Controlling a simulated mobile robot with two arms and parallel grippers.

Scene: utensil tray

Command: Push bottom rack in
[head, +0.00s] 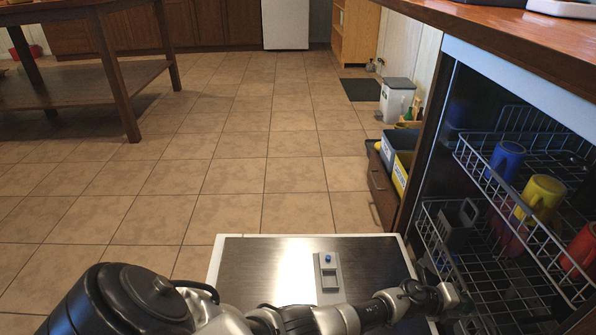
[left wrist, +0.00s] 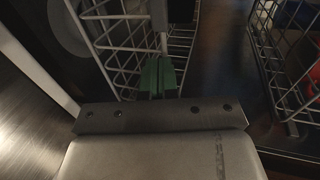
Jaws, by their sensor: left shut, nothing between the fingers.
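The bottom rack (head: 431,236) is a wire rack low in the open dishwasher at the right, mostly inside the cavity. A grey utensil basket (head: 459,222) stands in it. My left gripper (head: 462,300) reaches across the lowered door to the rack's front. In the left wrist view its green fingertips (left wrist: 158,77) are together and empty, in front of the rack's white wires (left wrist: 122,42). I cannot tell whether they touch the wires. The lower part of the rack is partly hidden by my arm. My right gripper is not in view.
The upper rack (head: 487,186) holds a blue mug (head: 506,160), a yellow mug (head: 541,196) and a red mug (head: 583,250). The lowered dishwasher door (head: 262,262) has a detergent compartment (head: 328,272). The wooden counter (head: 480,25) overhangs the racks. The tiled floor beyond is clear.

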